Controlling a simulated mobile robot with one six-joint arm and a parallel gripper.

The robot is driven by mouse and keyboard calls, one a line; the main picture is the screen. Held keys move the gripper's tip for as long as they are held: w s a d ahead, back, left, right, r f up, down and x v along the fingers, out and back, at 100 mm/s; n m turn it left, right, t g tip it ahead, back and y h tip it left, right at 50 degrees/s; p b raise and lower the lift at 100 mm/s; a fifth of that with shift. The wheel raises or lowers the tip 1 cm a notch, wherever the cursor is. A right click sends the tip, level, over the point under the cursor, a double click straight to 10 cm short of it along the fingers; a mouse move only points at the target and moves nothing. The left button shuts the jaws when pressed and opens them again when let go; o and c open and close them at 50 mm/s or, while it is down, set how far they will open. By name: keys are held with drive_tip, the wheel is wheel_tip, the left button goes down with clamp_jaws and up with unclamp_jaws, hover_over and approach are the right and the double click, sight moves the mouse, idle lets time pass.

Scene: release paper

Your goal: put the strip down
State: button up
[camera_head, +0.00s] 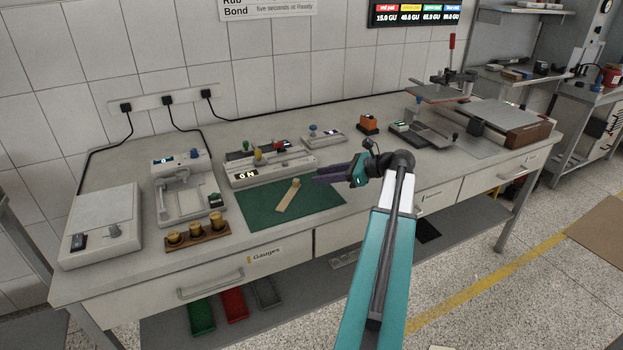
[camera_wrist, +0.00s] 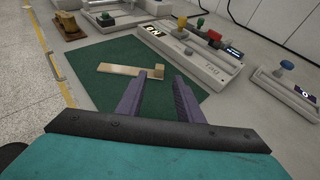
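The strip (camera_head: 286,199) is a thin, pale tan piece lying on the green mat (camera_head: 255,217), with a small tan block at its far end. In the wrist view the strip (camera_wrist: 115,69) lies flat across the mat (camera_wrist: 105,90), its block end (camera_wrist: 158,71) just beyond the gap between my fingertips. My gripper (camera_head: 318,174) is to the right of the strip in the head view. Its purple fingers are apart with bare mat showing between them in the wrist view (camera_wrist: 160,80). Nothing is held.
A grey device (camera_head: 268,168) with coloured knobs stands behind the mat. A wooden rack (camera_head: 197,237) with brass weights and a grey instrument (camera_head: 185,195) stand left. An orange block (camera_head: 369,123) stands behind my arm. The bench's front edge is close to the mat.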

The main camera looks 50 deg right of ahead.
drive_tip(key=shift+v, duration=1.9)
drive_tip(key=shift+o, duration=0.7)
drive_tip(key=shift+d+f+n+p, duration=0.1)
drive_tip(key=shift+f+n+p, duration=0.15)
drive_tip(key=shift+n+p, duration=0.25)
drive_tip(key=shift+s+d+p, duration=0.1)
drive_tip(key=shift+s+p, duration=0.05)
drive_tip(key=shift+p, duration=1.05)
drive_tip(key=shift+s+p, duration=0.1)
drive_tip(key=shift+p, duration=0.5)
drive_tip(key=shift+s+p, duration=0.15)
drive_tip(key=shift+p, duration=0.5)
drive_tip(key=s+m+p, duration=0.1)
drive_tip(key=p, duration=0.2)
drive_tip(key=shift+r+p, duration=0.15)
drive_tip(key=shift+p, duration=0.2)
